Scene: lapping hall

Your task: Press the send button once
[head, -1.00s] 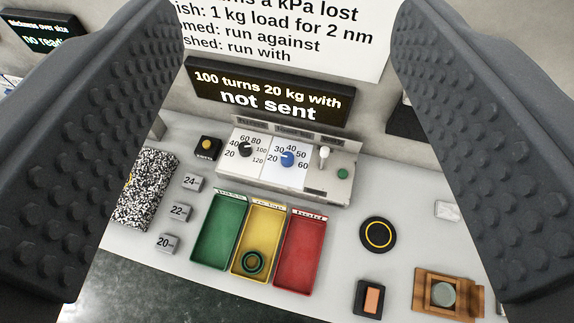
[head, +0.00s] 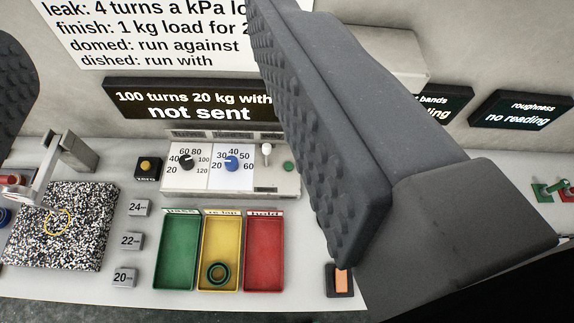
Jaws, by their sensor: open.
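A control panel (head: 230,184) stands at the back of the bench. It has a black dial (head: 186,161), a blue dial (head: 232,162), a white-knobbed lever (head: 266,151) and a green button (head: 289,167). A separate black box with a yellow button (head: 147,165) stands left of the panel. I cannot read which button is the send button. A display (head: 185,103) above the panel reads "100 turns 20 kg with not sent". My gripper (head: 180,205) is open and empty. Its right finger looms close right of the green button; its left finger is mostly out of frame.
Green (head: 177,252), yellow (head: 221,230) and red (head: 264,252) trays lie before the panel; a dark green ring (head: 217,273) is in the yellow one. Weights (head: 131,240) and a speckled plate (head: 58,225) are at left.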

